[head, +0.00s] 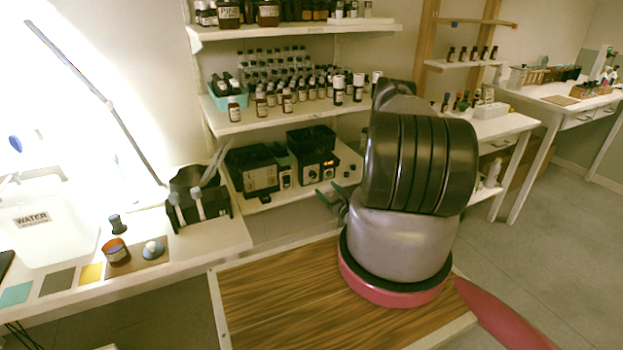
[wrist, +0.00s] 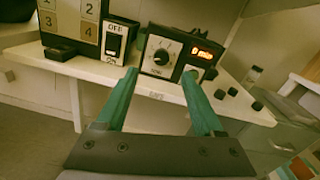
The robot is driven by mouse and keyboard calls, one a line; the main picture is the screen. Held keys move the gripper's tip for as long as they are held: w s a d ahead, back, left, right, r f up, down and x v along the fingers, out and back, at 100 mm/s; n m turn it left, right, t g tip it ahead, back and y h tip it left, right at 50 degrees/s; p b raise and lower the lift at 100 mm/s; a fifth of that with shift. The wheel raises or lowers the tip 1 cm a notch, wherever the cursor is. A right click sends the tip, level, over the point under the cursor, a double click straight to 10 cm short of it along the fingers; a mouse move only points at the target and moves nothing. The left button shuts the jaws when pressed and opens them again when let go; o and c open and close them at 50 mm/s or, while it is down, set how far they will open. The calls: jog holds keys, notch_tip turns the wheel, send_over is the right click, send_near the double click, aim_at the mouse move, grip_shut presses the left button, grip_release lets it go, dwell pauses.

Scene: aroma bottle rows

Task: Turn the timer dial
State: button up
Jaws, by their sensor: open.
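The timer is a black box (head: 318,168) with a lit orange display, on the lowest shelf in the head view. In the wrist view its pale front panel carries a round dark dial (wrist: 160,57) with a scale around it. The orange display (wrist: 203,53) beside the dial appears to read "0 min". My gripper (wrist: 160,74) has two green fingers, spread apart and empty. In the wrist view the fingertips lie to either side below the dial, and no contact is visible. In the head view my gripper (head: 331,192) is in front of the shelf, partly hidden by my arm.
An OFF/ON switch box (wrist: 117,42) and a numbered panel (wrist: 72,20) stand left of the timer. Several small black pieces (wrist: 232,92) lie on the shelf to its right. Bottles (head: 287,100) crowd the shelf above. A wood-topped table (head: 270,290) lies in front.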

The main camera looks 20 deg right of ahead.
aim_at(314, 176)
jog(key=shift+h, duration=0.3)
jog(key=w, duration=0.7)
jog(key=w+f, duration=0.1)
jog(key=w, duration=0.2)
jog(key=shift+w, duration=0.2)
grip_shut()
